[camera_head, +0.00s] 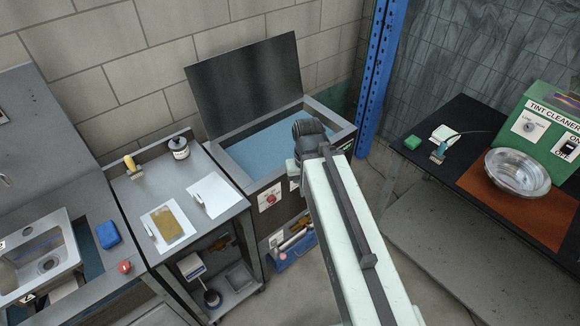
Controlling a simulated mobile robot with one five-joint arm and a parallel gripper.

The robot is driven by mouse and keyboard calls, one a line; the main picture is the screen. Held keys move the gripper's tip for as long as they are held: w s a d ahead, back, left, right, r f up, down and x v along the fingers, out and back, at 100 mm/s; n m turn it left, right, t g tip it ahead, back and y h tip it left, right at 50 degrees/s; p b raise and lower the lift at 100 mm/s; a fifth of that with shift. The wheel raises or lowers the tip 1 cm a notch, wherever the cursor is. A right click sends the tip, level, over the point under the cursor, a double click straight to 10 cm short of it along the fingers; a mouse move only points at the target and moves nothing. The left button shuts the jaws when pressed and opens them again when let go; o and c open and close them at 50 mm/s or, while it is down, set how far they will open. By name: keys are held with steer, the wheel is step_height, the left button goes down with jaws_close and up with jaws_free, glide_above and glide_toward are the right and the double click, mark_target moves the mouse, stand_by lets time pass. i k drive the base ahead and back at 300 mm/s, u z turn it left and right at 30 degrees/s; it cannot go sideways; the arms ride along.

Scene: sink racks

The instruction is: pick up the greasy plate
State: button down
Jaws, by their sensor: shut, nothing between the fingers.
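A flat rectangular plate with a yellow-brown, greasy-looking face (173,222) lies on a white sheet on the steel table, left of my arm. It is the only thing that looks like a greasy plate. My gripper (308,128) is at the far end of my pale arm, over the front right edge of the open blue-lined tank. It is shut and empty, well to the right of the plate and apart from it. My wrist hides most of the fingers.
The steel table (222,222) also holds a white sheet (212,195), a yellow-handled brush (132,166) and a dark jar (179,148). The tank (262,150) has a raised dark lid. A sink (45,262) is left; a bench with a metal bowl (518,172) is right.

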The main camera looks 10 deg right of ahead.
mark_target(167, 226)
steer(key=z, duration=0.1)
steer(key=i, duration=0.5)
steer(key=u, duration=3.3)
steer(key=i, duration=0.25)
steer(key=u, duration=0.15)
